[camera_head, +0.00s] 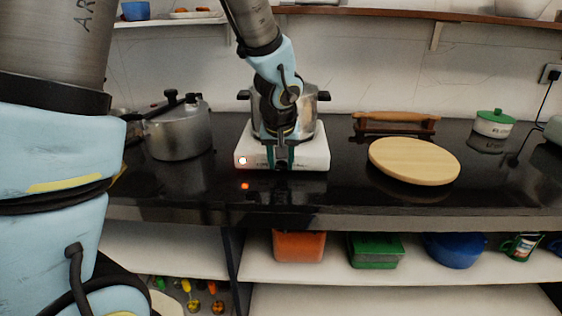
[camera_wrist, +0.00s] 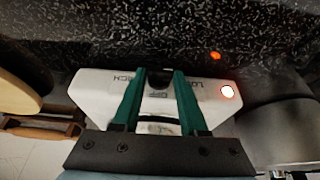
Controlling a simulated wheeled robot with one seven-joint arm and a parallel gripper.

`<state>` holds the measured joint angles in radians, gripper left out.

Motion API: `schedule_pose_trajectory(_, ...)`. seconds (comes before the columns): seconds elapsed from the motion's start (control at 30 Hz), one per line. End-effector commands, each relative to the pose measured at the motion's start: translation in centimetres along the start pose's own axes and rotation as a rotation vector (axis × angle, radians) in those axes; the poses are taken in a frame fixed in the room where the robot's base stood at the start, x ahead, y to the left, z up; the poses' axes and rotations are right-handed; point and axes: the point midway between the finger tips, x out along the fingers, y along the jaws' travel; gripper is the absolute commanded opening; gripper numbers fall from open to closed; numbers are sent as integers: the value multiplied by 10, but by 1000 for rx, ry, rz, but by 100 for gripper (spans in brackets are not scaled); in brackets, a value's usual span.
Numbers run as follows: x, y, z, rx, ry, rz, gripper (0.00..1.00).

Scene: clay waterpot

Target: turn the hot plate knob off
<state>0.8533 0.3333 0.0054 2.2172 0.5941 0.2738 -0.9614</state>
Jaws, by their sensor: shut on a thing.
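The white hot plate (camera_head: 315,156) stands on the black counter with a steel pot (camera_head: 309,112) on top. A lit white-red light (camera_head: 242,160) glows on the left of its front face. In the wrist view the hot plate (camera_wrist: 92,90) shows its front, with the lit light (camera_wrist: 227,91) at right. The dark knob (camera_wrist: 158,78) sits in the middle of the front, between my green fingers. My gripper (camera_wrist: 158,80) is shut on the knob. In the head view my gripper (camera_head: 280,160) is at the front of the hot plate, and my arm hides the knob and part of the pot.
A pressure cooker (camera_head: 180,134) stands left of the hot plate. A round wooden board (camera_head: 414,160) and a wooden rack (camera_head: 396,124) are to its right. A green-lidded jar (camera_head: 493,124) is farther right. The counter's front strip is clear.

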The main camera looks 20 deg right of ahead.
Motion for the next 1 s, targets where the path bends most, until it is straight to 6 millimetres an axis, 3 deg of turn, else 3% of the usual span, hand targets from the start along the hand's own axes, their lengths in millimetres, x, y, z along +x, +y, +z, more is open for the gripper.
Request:
schedule_pose_trajectory(0.47,6,6,2,49,4,-107,0)
schedule_pose_trajectory(1.0,8,19,3,236,2,-559,0)
